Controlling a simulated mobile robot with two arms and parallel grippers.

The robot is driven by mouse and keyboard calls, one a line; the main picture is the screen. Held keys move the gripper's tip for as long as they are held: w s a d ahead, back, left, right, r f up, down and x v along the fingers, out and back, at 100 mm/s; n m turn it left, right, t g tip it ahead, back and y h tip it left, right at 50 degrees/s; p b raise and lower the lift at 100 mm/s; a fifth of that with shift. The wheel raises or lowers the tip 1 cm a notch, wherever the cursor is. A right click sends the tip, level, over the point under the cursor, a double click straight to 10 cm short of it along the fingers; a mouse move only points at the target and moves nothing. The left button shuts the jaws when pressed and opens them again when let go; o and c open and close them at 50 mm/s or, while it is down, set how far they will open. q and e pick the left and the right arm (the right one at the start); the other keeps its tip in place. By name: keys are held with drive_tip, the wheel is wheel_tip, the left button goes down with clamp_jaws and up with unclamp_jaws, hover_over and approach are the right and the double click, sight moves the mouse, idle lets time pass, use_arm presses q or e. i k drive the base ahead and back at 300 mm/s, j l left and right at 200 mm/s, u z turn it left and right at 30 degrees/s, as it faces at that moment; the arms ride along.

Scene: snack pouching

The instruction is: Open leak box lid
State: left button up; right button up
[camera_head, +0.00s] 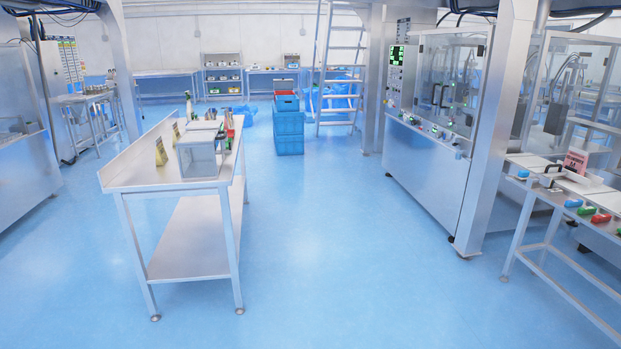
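Neither of my grippers shows in the head view, and the box stands some distance away across the floor.
Yellow pouch-like items (160,152) stand beside the box, with small red and green items (230,128) behind it. Stacked blue crates (289,132) stand further back. A glass-fronted machine (437,90) and a side table (575,187) are at right. The central blue floor (330,240) is clear.

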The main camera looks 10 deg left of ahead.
sight(207, 136)
drive_tip(key=i+l+u, duration=0.15)
drive_tip(key=i+u, duration=0.2)
drive_tip(key=i+l+u, duration=0.3)
drive_tip(key=i, duration=0.2)
drive_tip(key=i+l+u, duration=0.35)
drive_tip(key=i+l, duration=0.1)
drive_tip(key=i, duration=0.65)
drive_tip(key=i+l, duration=0.1)
drive_tip(key=i, duration=0.65)
drive_tip(key=j+u, duration=0.05)
